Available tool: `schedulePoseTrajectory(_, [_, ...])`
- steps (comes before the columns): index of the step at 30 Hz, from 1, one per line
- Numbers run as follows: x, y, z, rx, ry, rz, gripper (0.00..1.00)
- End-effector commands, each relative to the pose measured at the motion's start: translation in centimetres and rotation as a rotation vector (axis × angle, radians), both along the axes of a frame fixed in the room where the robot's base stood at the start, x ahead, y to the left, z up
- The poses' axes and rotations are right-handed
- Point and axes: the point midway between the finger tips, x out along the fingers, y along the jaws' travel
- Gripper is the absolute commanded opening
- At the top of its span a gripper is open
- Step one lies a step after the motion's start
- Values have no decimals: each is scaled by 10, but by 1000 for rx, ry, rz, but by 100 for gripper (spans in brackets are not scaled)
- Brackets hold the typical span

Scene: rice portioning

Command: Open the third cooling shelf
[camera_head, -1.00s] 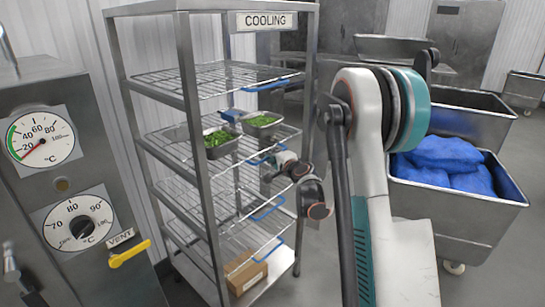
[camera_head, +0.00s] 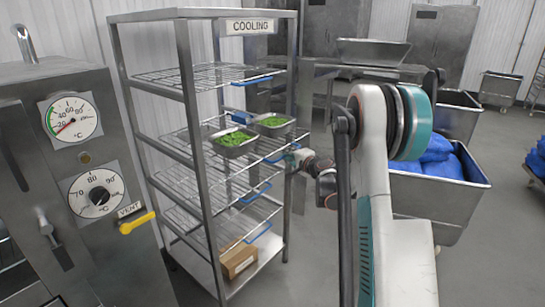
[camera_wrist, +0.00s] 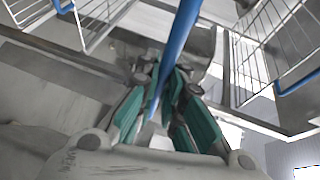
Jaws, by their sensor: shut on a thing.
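The cooling rack (camera_head: 187,110) stands left of centre with several wire shelves, each with a blue front handle. The second shelf from the top (camera_head: 190,147) carries two metal trays of green food (camera_head: 234,138) and stands out to the right of the rack's front posts. My gripper (camera_head: 289,157) is at this shelf's front edge. In the wrist view my gripper (camera_wrist: 163,98) is shut around a blue handle bar (camera_wrist: 181,35), which runs between the teal fingers. The lower shelves' handles (camera_head: 257,193) are free, and those shelves appear pushed in.
A cooker panel with dials (camera_head: 98,195) and a yellow vent lever (camera_head: 136,223) stands at the left. A cardboard box (camera_head: 238,260) lies on the rack's base. Metal carts with blue bags (camera_head: 432,176) stand at the right. Floor between rack and carts is open.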

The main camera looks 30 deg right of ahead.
Motion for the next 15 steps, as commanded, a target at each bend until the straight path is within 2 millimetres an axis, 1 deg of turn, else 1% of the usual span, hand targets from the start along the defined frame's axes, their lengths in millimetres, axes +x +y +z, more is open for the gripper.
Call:
schedulePoseTrajectory(1, [-11,-9,0,0,0,-3,0])
schedulePoseTrajectory(3, [-25,-17,0,1,0,-2,0])
schedulePoseTrajectory(9, [-65,-32,0,1,0,-2,0])
schedulePoseTrajectory(15, [-90,-41,0,0,0,0,0])
